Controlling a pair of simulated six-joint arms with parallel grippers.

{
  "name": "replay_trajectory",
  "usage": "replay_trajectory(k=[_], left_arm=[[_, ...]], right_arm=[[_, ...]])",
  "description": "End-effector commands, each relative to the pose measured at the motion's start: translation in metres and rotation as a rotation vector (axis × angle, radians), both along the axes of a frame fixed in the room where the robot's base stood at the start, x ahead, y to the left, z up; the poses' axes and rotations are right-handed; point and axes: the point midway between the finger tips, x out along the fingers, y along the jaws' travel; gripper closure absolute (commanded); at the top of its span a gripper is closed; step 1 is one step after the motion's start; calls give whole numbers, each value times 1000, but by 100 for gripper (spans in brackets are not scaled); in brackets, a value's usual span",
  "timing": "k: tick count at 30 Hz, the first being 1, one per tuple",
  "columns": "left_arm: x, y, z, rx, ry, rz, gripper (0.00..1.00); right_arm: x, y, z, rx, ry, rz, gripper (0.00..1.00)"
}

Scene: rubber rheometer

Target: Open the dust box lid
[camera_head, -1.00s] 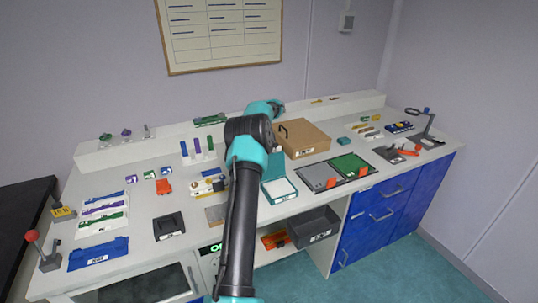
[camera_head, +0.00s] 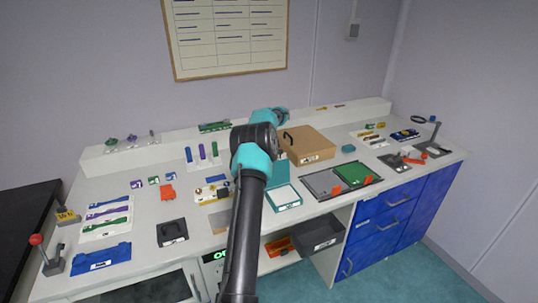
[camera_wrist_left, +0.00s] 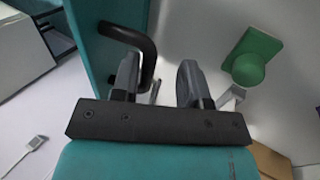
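A teal box (camera_head: 284,207) with a pale inside stands on the bench, just right of my left arm. Its teal lid (camera_head: 278,173) stands raised at the back edge; my arm hides part of it. In the left wrist view a teal panel (camera_wrist_left: 97,40), apparently this lid, carries a black curved handle (camera_wrist_left: 128,36). My left gripper (camera_wrist_left: 158,80) has its two fingers apart. The left finger overlaps the handle's end in the picture; nothing shows clamped, and I cannot tell whether they touch. The head view hides these fingers. My right gripper is not in view.
A brown box (camera_head: 308,143) with a black handle stands behind and right. Grey and green trays (camera_head: 322,184) lie to the right. A grey bin (camera_head: 320,234) sits below the bench front. A green knob (camera_wrist_left: 249,68) shows in the wrist view. Small parts crowd the bench left.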

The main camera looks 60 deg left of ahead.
Motion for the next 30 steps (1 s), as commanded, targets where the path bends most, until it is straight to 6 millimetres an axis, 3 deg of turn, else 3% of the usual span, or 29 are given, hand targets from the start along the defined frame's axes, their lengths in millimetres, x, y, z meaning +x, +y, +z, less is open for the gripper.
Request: replay_trajectory(k=[15, 30], left_arm=[[2, 24, 44, 5, -1, 3, 62], [3, 33, 63, 2, 1, 2, 62]], right_arm=[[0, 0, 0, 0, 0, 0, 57], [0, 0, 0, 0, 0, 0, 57]])
